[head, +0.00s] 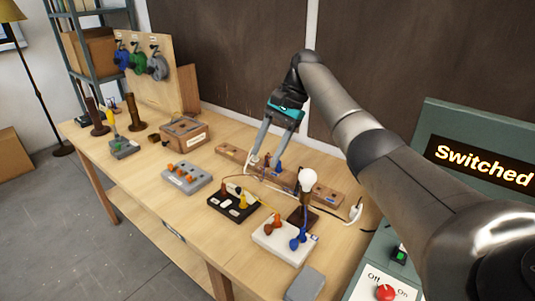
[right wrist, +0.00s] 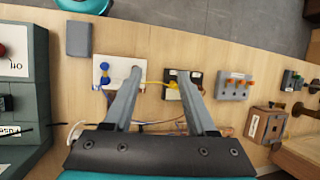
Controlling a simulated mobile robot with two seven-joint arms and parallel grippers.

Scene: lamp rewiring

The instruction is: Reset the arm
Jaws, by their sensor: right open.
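My right gripper (head: 265,161) reaches in from the right and points down over the back of the workbench, near a long wooden strip (head: 233,153). Its two fingers are spread apart, with nothing held between them. In the right wrist view the open fingers (right wrist: 159,72) extend over the bench, with a white board (right wrist: 115,73) behind the left finger and a black board (right wrist: 172,94) behind the right one. A yellow wire (right wrist: 155,84) shows between the fingers. I cannot tell whether the fingertips touch anything. My left gripper is not in view.
A light bulb (head: 307,180) stands upright near the white board (head: 270,239) with orange and blue plugs. A black board (head: 226,206), a grey block with orange knobs (head: 188,177) and a wooden box (head: 184,133) line the bench. A green panel (head: 440,225) stands right.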

